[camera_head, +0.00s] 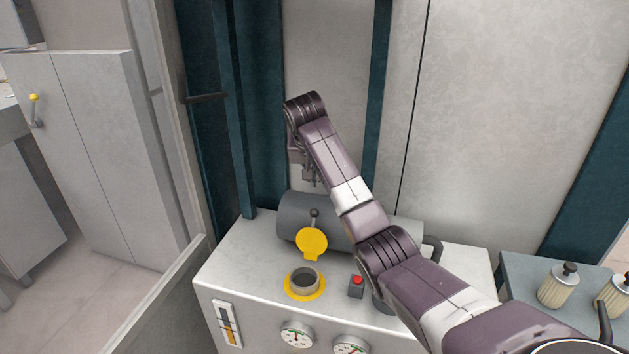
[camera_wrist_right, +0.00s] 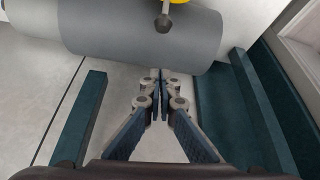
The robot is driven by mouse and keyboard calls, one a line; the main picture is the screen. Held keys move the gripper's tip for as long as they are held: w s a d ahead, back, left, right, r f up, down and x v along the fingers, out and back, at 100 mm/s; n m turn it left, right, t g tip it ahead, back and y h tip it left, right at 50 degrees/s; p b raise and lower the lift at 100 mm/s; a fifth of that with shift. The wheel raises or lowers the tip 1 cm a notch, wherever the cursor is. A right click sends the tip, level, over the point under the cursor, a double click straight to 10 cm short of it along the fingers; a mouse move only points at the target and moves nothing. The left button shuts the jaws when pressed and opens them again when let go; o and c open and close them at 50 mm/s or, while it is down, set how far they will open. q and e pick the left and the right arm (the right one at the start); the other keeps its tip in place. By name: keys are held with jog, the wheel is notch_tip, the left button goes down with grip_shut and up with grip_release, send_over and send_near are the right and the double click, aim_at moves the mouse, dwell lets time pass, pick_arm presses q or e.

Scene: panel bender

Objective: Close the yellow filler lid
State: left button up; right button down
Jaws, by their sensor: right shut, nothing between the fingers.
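The yellow filler lid (camera_head: 312,242) stands open, tilted up behind the round filler opening (camera_head: 303,281) on top of the light grey unit. The opening has a yellow rim and a dark inside. A small grey knob shows at the lid's upper edge. My right gripper (camera_head: 308,178) is above and behind the grey cylinder, beyond the lid and apart from it. In the right wrist view my right gripper (camera_wrist_right: 161,75) is shut and empty, and a sliver of the yellow lid (camera_wrist_right: 178,1) shows at the top edge. My left gripper is not in view.
The grey cylinder (camera_head: 292,217) lies across the unit behind the lid. A red button on a grey box (camera_head: 357,284) stands right of the opening. Two gauges (camera_head: 296,334) and a level indicator (camera_head: 228,323) are on the front. Filters (camera_head: 557,287) stand at the right.

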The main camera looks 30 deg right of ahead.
aim_at(313, 230)
jog(key=p+x, duration=0.2)
jog(key=x, duration=0.5)
jog(key=shift+d+f+p, duration=0.15)
jog(key=shift+f+p, duration=0.05)
jog(key=shift+p, duration=0.1)
jog(key=shift+s+a+p, duration=0.3)
jog(key=shift+a+p, duration=0.1)
jog(key=shift+s+a+p, duration=0.75)
jog(key=shift+s+p, duration=0.05)
jog(key=shift+s, duration=0.1)
jog(key=shift+s+a+f, duration=0.15)
jog(key=shift+s+a, duration=0.05)
jog(key=shift+s, duration=0.05)
jog(key=shift+f, duration=0.1)
